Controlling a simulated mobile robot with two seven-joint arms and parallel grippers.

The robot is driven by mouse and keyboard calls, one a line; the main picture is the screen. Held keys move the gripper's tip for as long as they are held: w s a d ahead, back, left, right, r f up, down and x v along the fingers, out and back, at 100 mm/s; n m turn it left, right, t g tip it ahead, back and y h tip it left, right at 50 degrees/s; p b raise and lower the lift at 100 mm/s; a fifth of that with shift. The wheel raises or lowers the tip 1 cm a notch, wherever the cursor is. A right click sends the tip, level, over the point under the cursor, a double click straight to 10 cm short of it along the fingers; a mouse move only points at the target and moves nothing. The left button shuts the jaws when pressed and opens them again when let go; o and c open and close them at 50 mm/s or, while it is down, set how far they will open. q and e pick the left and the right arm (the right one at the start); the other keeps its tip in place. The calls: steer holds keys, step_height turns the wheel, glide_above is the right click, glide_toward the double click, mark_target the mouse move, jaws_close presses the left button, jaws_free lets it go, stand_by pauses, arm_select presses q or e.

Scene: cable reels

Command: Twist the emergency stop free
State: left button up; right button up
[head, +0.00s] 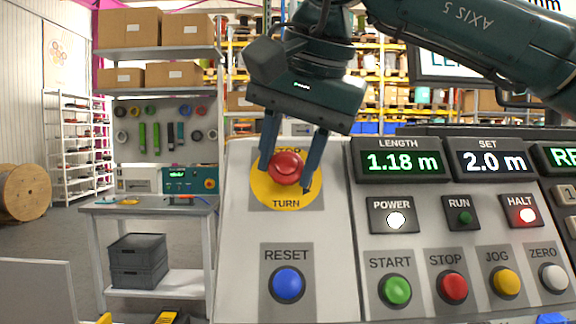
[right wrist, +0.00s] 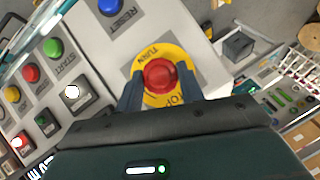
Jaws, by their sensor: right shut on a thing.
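The emergency stop is a red mushroom button (head: 287,168) on a round yellow plate (head: 286,204) marked STOP and TURN, at the upper left of the sloped control panel. My right gripper (head: 287,172) reaches down from above with one finger on each side of the red button, shut on it. In the right wrist view the red button (right wrist: 159,75) sits between the two fingertips, with the yellow plate (right wrist: 181,58) around it. My left gripper is not in view.
Below the stop is a blue RESET button (head: 287,284). To the right are START (head: 397,289), STOP (head: 452,287), JOG and ZERO buttons. The HALT lamp (head: 526,215) glows red and the POWER lamp (head: 396,220) white. A workbench (head: 140,205) and shelves stand behind at left.

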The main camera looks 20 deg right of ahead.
steer(key=shift+d+f+m+t+y+b, duration=0.1)
steer(key=shift+f+m+t+y+b, duration=0.25)
steer(key=shift+m+b, duration=0.3)
steer(key=shift+r+m+t+y+b, duration=0.15)
steer(key=shift+m+t+y+b, duration=0.35)
steer(key=shift+m+b, duration=0.6)
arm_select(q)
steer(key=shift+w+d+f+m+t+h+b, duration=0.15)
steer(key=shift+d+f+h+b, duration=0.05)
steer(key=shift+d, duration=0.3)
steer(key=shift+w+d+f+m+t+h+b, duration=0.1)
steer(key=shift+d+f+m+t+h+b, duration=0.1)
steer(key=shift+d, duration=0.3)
arm_select(e)
steer(key=shift+s+m+t+y, duration=0.1)
steer(key=shift+m+t+y, duration=0.15)
steer(key=shift+m, duration=0.2)
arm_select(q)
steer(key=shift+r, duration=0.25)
arm_select(e)
steer(key=shift+r, duration=0.15)
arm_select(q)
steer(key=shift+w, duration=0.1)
arm_select(e)
steer(key=o, duration=0.5)
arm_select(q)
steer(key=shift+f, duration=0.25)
arm_select(e)
steer(key=o, duration=0.5)
